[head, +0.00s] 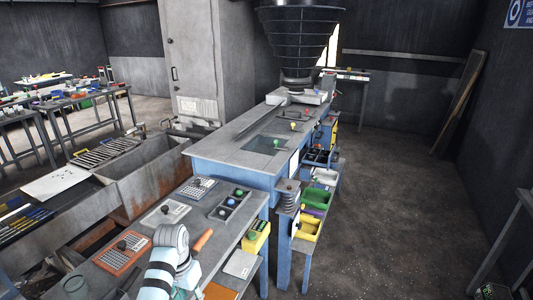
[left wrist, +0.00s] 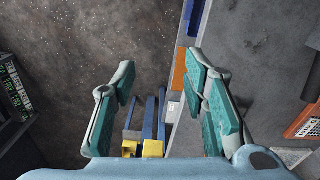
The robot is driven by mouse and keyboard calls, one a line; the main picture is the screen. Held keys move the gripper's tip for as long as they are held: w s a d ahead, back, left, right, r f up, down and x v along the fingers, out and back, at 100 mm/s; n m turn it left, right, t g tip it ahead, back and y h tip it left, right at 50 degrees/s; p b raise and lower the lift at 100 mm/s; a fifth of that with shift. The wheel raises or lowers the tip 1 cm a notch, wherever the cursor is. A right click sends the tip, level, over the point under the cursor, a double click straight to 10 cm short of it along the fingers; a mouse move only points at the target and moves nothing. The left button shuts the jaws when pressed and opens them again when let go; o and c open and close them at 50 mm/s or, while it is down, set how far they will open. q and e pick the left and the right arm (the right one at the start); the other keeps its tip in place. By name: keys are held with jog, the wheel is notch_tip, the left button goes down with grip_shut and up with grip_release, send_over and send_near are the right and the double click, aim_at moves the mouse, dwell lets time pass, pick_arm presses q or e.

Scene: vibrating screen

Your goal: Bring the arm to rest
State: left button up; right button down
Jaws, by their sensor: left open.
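My left arm (head: 172,262) comes in at the bottom of the head view, beside the near grey bench. Its gripper cannot be made out clearly there. In the left wrist view my left gripper (left wrist: 163,105) is open, with two teal-padded fingers wide apart and nothing between them. Below the fingers lie the dark floor and the bench's edge. My right gripper is in neither view.
The near bench (head: 228,238) holds an orange grid tray (head: 122,252), a grey grid tray (head: 197,188) and a dark tray with coloured balls (head: 230,204). Green (head: 316,198) and yellow (head: 308,229) bins stand right of it. Open floor (head: 390,220) lies further right.

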pick_arm(q)
jog(key=s+a+f+n+b, duration=0.1)
jog(key=s+a+f, duration=0.1)
jog(key=s+f, duration=0.9)
jog(key=s+a+f+n+b, duration=0.1)
jog(key=s+f, duration=0.3)
jog(key=f, duration=1.2)
jog(key=s+a+f, duration=0.1)
jog(key=s+f, duration=0.3)
jog(key=s, duration=0.5)
jog(key=s+a+f+b, duration=0.1)
jog(key=s+f, duration=0.3)
jog(key=s, duration=0.6)
jog(key=s+a+f+t+y+b, duration=0.1)
jog(key=s+f, duration=0.4)
jog(key=s, duration=0.5)
jog(key=shift+s+a+n, duration=0.2)
jog(key=shift+a+n, duration=0.2)
